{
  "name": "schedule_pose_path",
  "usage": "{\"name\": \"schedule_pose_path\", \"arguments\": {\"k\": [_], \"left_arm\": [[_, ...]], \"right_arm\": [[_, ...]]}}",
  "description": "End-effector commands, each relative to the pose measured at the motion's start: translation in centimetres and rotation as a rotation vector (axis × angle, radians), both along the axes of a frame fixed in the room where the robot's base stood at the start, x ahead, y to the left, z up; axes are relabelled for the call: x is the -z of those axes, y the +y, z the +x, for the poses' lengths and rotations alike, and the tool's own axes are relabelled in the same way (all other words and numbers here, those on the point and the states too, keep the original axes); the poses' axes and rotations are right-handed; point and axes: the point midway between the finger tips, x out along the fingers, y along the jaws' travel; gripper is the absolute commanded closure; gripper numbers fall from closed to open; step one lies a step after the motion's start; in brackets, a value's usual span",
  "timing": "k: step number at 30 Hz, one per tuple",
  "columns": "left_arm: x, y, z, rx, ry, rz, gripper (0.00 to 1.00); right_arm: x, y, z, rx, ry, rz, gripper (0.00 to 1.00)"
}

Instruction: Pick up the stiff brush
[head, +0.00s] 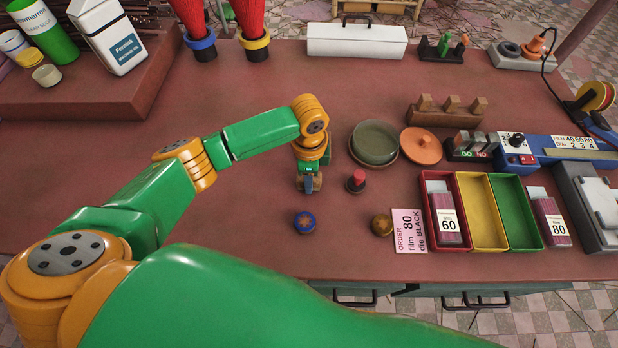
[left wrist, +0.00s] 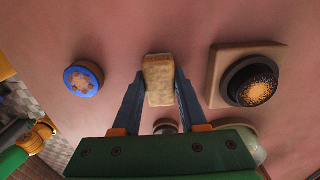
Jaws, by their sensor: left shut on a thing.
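My left gripper (head: 309,186) is low over the table, left of the red-topped black piece. In the left wrist view, its two blue-grey fingers (left wrist: 159,98) are shut on a tan, worn-looking block (left wrist: 158,75), which I take to be the stiff brush. The bristles are not clear, and I cannot tell whether it touches the table. In the head view the brush is mostly hidden by the gripper. My right gripper is not in view.
A blue disc (head: 304,222) and a brown round piece (head: 382,225) lie nearer the front edge. The red-topped piece (head: 356,181) and green bowl (head: 375,142) stand right. A black round piece on a square wooden base (left wrist: 250,82) is beside the gripper. The left tabletop is mostly clear.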

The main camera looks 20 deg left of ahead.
Motion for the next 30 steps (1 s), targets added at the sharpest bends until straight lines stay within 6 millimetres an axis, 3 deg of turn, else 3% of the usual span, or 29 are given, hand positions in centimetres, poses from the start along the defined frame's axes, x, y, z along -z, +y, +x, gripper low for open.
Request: {"name": "schedule_pose_path", "arguments": {"k": [7,11,18,24,30], "left_arm": [[-0.7,0.0,0.1,0.0,-0.001,-0.001,1.0],[-3.0,0.0,0.1,0.001,-0.005,-0.003,1.0],[-9.7,0.1,-5.7,0.005,-0.004,0.0,1.0],[-12.2,0.1,-11.2,0.005,-0.003,0.002,1.0],[-13.0,0.0,-13.8,0.001,0.0,0.001,1.0]], "right_arm": [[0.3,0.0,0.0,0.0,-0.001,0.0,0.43],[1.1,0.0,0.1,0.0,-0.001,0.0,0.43],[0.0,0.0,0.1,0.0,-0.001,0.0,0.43],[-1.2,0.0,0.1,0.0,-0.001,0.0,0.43],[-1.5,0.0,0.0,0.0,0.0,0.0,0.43]]}}
